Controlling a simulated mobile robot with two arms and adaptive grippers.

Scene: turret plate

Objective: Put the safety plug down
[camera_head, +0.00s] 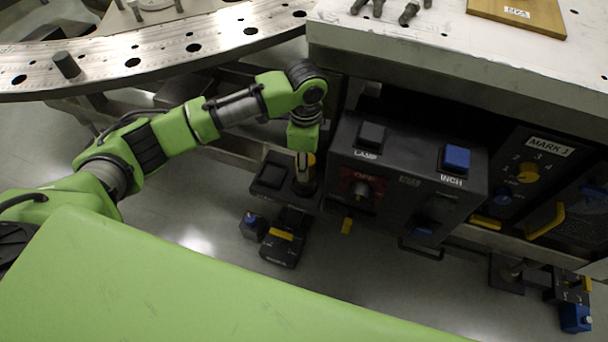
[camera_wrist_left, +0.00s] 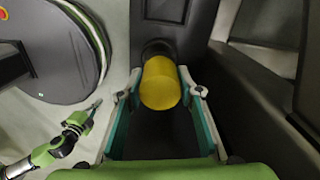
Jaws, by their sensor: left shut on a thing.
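The safety plug appears as a yellow cylinder (camera_wrist_left: 161,84) with a dark collar behind it in the left wrist view. My left gripper (camera_wrist_left: 158,92) has its teal-lined fingers on both sides of the plug and is shut on it. In the head view the left gripper (camera_head: 304,153) points down beside the left end of the dark control box, and the plug (camera_head: 306,173) shows dark and yellow below it, next to a small black housing (camera_head: 271,175). I cannot tell whether the plug's lower end touches anything. My right gripper is in neither view.
The control box (camera_head: 405,185) with LAMP and INCH buttons stands just right of the left gripper. The pale table edge (camera_head: 450,65) overhangs behind it. A large perforated ring (camera_head: 165,45) lies at the upper left. Small black units (camera_head: 282,247) sit lower down, near open floor.

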